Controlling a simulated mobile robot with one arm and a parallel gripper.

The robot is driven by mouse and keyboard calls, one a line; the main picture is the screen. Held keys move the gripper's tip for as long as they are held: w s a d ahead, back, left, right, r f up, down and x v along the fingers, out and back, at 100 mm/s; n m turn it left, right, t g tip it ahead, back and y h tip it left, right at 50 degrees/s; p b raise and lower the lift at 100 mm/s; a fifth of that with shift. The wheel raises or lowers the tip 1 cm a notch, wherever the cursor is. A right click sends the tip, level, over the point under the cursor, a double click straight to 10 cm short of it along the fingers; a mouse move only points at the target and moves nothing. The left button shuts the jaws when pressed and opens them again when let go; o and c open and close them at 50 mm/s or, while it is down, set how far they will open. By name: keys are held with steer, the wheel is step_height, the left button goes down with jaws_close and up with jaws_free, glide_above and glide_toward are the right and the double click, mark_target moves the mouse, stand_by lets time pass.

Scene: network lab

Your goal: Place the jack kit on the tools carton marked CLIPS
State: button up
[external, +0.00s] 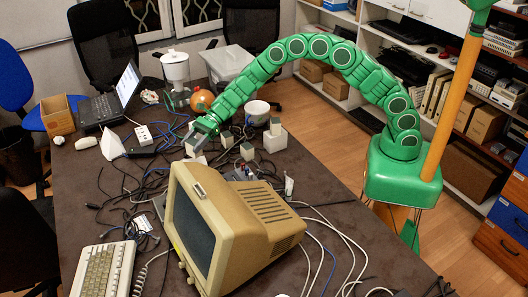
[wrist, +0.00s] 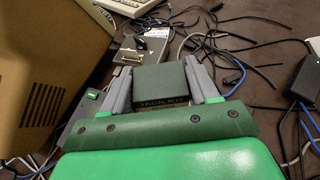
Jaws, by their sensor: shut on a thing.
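The jack kit (wrist: 162,88) is a small dark box with the letters JACK KIT on its near face in the wrist view. My gripper (wrist: 158,74) is shut on it, one grey finger on each side. In the external view my gripper (external: 196,142) is over the middle of the table, behind the beige monitor; the kit is hard to make out there. Small boxes with grey-green tops stand to its right: one (external: 226,139), one (external: 247,151) and one (external: 275,127) above a white block (external: 274,140). No CLIPS marking is readable, so I cannot tell which is the tools carton.
A beige monitor (external: 230,225) and keyboard (external: 103,270) fill the table's near part. Loose cables run over much of the top. A white mug (external: 257,112), a red-orange round object (external: 201,100) and a grey bin (external: 226,63) stand farther back. A laptop (external: 115,95) is at left.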

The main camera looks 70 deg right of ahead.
steer(key=shift+w+a+f, duration=0.1)
steer(key=shift+w+f, duration=0.15)
steer(key=shift+f, duration=1.6)
steer(key=shift+f, duration=0.15)
steer(key=o, duration=1.1)
steer(key=shift+r, duration=0.25)
steer(key=v, duration=1.2)
